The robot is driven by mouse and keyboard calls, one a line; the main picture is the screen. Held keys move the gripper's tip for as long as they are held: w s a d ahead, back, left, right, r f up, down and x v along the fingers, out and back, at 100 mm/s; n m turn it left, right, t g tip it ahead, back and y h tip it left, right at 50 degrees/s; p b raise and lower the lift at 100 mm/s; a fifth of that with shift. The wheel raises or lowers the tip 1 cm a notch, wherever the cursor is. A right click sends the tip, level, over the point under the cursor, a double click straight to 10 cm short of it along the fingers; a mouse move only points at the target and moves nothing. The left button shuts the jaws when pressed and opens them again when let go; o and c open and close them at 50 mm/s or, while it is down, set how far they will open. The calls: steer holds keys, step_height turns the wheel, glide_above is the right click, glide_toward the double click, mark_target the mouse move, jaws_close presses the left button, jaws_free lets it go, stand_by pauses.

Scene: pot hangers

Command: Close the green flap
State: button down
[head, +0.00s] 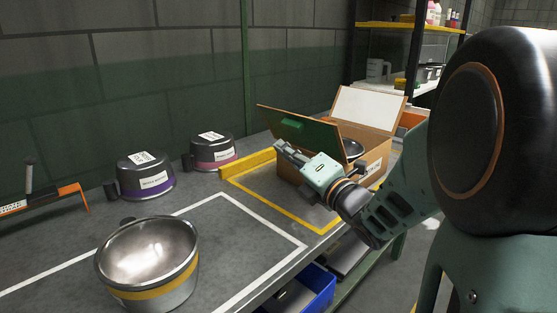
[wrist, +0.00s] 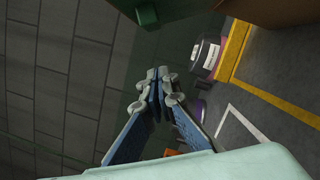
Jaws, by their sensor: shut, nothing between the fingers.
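A cardboard box (head: 327,172) stands on the bench with its flaps up. The green flap (head: 268,116) is raised on the near-left side, tilted outward, with a brighter green block on its face; part of it also shows at the top of the wrist view (wrist: 185,8). My gripper (head: 280,147) is shut and empty, just below and outside the green flap, in front of the box's left side. The wrist view shows its fingertips (wrist: 157,90) together. A small gap seems to separate them from the flap; contact is unclear.
A white-faced flap (head: 368,109) stands open at the box's far side, and a metal pot (head: 352,149) shows inside. A steel pot (head: 150,260) and two dark pots (head: 146,176) (head: 212,151) stand to the left. A yellow ledge (head: 247,164) runs left of the box.

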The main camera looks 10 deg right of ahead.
steer(key=w+d+r, duration=0.2)
steer(key=w, duration=0.1)
steer(key=shift+w+d+r, duration=0.15)
steer(key=shift+w+d, duration=0.05)
stand_by(0.4)
